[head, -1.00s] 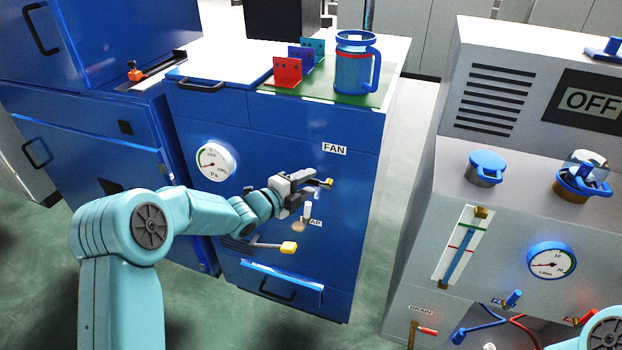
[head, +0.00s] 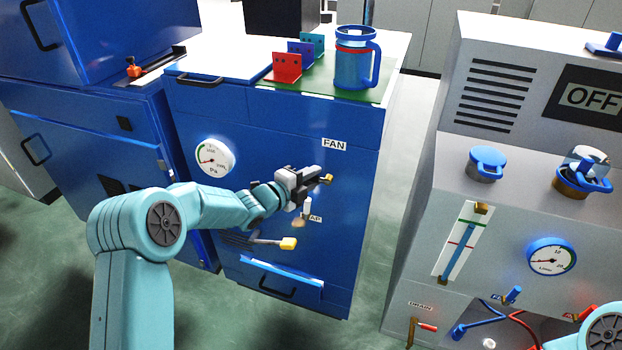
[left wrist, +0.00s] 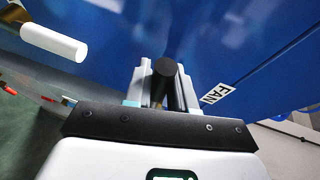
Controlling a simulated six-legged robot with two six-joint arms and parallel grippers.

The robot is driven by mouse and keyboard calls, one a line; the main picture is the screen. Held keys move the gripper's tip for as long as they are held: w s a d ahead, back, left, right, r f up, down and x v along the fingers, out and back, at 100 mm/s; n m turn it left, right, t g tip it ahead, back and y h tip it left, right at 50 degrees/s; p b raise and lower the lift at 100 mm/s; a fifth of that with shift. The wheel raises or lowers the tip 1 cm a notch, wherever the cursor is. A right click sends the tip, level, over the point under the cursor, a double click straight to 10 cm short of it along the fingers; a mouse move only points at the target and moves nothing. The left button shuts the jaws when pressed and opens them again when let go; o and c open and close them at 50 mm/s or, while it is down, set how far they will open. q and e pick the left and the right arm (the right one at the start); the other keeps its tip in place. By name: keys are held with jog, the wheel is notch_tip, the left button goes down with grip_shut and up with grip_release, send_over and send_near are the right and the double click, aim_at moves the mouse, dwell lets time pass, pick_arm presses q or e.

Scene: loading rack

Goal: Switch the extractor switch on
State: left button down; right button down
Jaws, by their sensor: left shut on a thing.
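The extractor switch (head: 328,179) is a small lever on the blue cabinet front, below the FAN label (head: 334,145); only a brass-coloured part shows past my gripper in the head view. In the left wrist view its black end (left wrist: 166,67) lies between the fingers. My left gripper (head: 317,181) is shut on it, close to the panel; it also shows in the left wrist view (left wrist: 164,92). The fingers hide most of the switch, so I cannot tell its setting. My right gripper is out of view.
A white-tipped handle (head: 307,209) and a yellow-ended lever (head: 288,243) sit just below my left gripper. A round gauge (head: 215,158) is to the left. A blue mug (head: 354,65) stands on top. A grey machine (head: 450,215) is at right, across a floor gap.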

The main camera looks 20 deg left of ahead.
pick_arm(q)
jog(key=d+f+n+t+b, duration=0.1)
jog(key=n+t+b, duration=0.1)
jog(key=n+b, duration=0.3)
jog(key=d+f+n+t+b, duration=0.1)
jog(key=n+b, duration=0.4)
jog(key=b, duration=0.6)
jog(key=d+f+n+t+b, duration=0.1)
jog(key=f+n+t+b, duration=0.2)
jog(key=n+b, duration=0.2)
jog(key=shift+d+b, duration=0.2)
jog(key=shift+b, duration=1.65)
jog(key=shift+d+r+n+t+y+b, duration=0.1)
jog(key=shift+d+n+t+y+b, duration=0.15)
jog(key=shift+n+b, duration=0.4)
jog(key=shift+d+r+n+t+y+b, duration=0.15)
jog(key=shift+n+y+b, duration=0.1)
jog(key=shift+n+b, duration=0.35)
jog(key=c, duration=1)
grip_release()
jog(key=shift+c, duration=0.2)
jog(key=shift+s+r, duration=0.1)
